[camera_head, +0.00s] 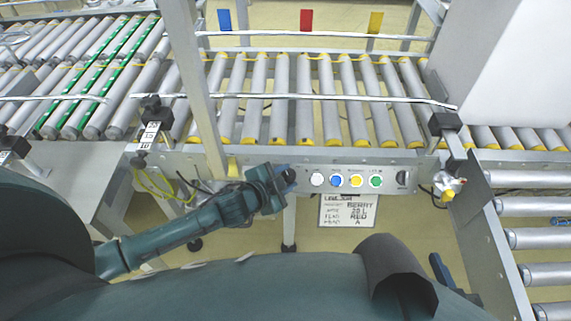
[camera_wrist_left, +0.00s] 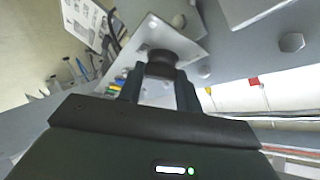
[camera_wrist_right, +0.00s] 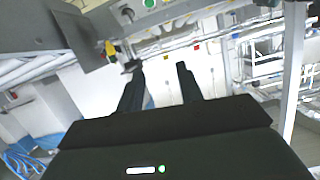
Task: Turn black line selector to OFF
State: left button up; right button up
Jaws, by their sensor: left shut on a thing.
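The black line selector (camera_wrist_left: 160,66) is a round dark knob on a pale plate in the left wrist view. My left gripper (camera_wrist_left: 160,84) is shut on it, one finger on each side. In the head view my left gripper (camera_head: 284,178) is at the left end of the control panel (camera_head: 330,159), left of the white button, and mostly hides the knob. The OFF mark and the knob's pointer cannot be read. My right gripper (camera_wrist_right: 160,72) is open and empty, its fingers apart, in the right wrist view.
White (camera_head: 317,180), blue (camera_head: 336,180), yellow (camera_head: 356,180) and green (camera_head: 376,181) buttons line the panel right of my left gripper. A handwritten sign (camera_head: 347,211) hangs below. The roller conveyor (camera_head: 305,100) lies behind, with a metal post (camera_head: 195,85) at left.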

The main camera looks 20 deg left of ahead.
pick_arm(q)
jog(key=r+m+g+p, duration=0.1)
jog(key=p, duration=0.2)
jog(key=shift+w+a+m, duration=0.1)
jog(key=shift+m, duration=0.3)
jog(key=m+g+p, duration=0.1)
jog(key=m+p, duration=0.1)
jog(key=p, duration=0.1)
jog(key=shift+f+h, duration=0.1)
jog(key=shift+h, duration=0.2)
jog(key=shift+f+m+g+p, duration=0.15)
jog(key=shift+m+g+p, duration=0.25)
jog(key=shift+p, duration=0.25)
pick_arm(e)
jog(key=a+g, duration=0.1)
jog(key=w, duration=0.1)
jog(key=a+g, duration=0.1)
jog(key=shift+w+a+f+g, duration=0.2)
jog(key=shift+w+a+g, duration=0.05)
jog(key=shift+a+g, duration=0.05)
pick_arm(q)
jog(key=shift+f, duration=0.15)
jog(key=o, duration=1)
jog(key=shift+w, duration=0.1)
